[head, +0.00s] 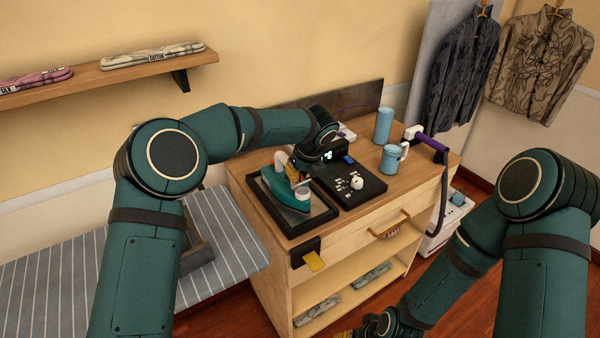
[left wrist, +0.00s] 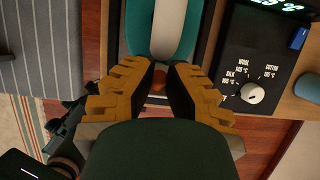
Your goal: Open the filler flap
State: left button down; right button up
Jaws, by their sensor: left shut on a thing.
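The teal iron (head: 270,194) with a white handle (head: 280,159) rests in a dark-edged tray on the wooden cabinet top. A pale round part (head: 303,193) shows at its near end. In the left wrist view the teal body (left wrist: 133,28) flanks the white handle (left wrist: 171,25). My left gripper (head: 297,178) is over the iron's near end, its yellow-backed fingers (left wrist: 160,72) shut on a small part there, apparently the filler flap; the fingers mostly hide it. My right gripper (head: 350,333) is low, cut off by the bottom edge.
A black control panel (head: 362,171) with a white dial (head: 357,182) is right of the iron. A blue mug (head: 391,158) and tall blue cup (head: 383,125) stand behind it. A purple-handled hose (head: 432,143) is at the right edge. A striped board (head: 225,233) lies left.

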pick_arm(q)
jog(key=shift+s+f, duration=0.1)
jog(key=shift+f, duration=0.15)
jog(key=c, duration=0.9)
grip_release()
jog(key=shift+c, duration=0.2)
jog(key=shift+r, duration=0.1)
jog(key=shift+d+r, duration=0.1)
jog(key=shift+r, duration=0.4)
jog(key=v, duration=1.1)
jog(key=shift+o, duration=0.2)
